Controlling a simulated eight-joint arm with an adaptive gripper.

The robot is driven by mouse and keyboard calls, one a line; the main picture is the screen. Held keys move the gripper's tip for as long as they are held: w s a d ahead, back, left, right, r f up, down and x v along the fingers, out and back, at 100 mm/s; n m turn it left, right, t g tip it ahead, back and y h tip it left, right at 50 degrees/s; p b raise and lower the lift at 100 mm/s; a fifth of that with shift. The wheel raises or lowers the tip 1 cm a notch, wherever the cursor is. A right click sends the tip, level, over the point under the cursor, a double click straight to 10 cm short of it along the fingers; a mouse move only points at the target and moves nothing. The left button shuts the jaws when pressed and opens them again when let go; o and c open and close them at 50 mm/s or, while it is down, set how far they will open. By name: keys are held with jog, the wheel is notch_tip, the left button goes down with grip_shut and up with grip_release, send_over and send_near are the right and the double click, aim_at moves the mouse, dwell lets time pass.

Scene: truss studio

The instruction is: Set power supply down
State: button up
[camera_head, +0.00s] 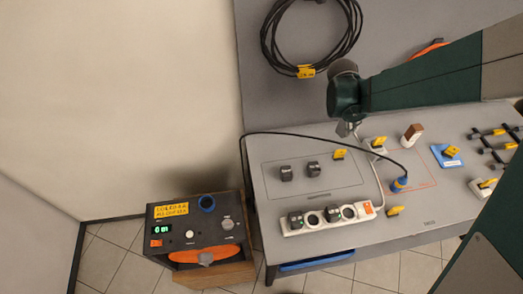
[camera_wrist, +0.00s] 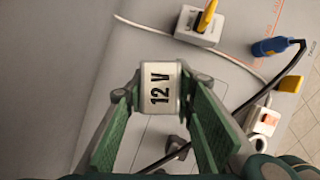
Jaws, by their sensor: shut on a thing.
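The power supply (camera_wrist: 158,98) is a small white block with "12 V" in dark letters, seen in the wrist view. My gripper (camera_wrist: 158,78) is shut on it, with a green finger on each side. It appears to be held above the grey tabletop (camera_head: 325,230). In the head view my wrist (camera_head: 345,92) is over the back of the table and hides most of the gripper and the power supply. A thin outlined area with two black plugs (camera_head: 286,173) (camera_head: 313,169) lies to the left of and below my wrist.
A white power strip (camera_head: 332,217) with black plugs stands near the table's front edge. A blue connector (camera_head: 399,184) on a black cable, a yellow-tagged white box (camera_head: 377,144) and a brown-and-white item (camera_head: 412,134) stand to the right. A bench unit (camera_head: 196,232) stands left of the table.

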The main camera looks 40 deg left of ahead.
jog(key=s+a+b, duration=0.1)
jog(key=s+a, duration=0.8)
jog(key=a, duration=0.4)
jog(key=s+a+f+b, duration=0.1)
jog(key=s+a, duration=0.8)
jog(key=a, duration=0.4)
jog(key=shift+s+a+f+n+b, duration=0.15)
jog(key=shift+a+f+n+b, duration=0.15)
jog(key=shift+n+b, duration=0.1)
jog(key=shift+f, duration=0.1)
jog(key=shift+f, duration=3.05)
jog(key=shift+f, duration=1.9)
jog(key=shift+f+b, duration=0.15)
jog(key=shift+b, duration=0.2)
jog(key=o, duration=1)
jog(key=shift+o, duration=0.2)
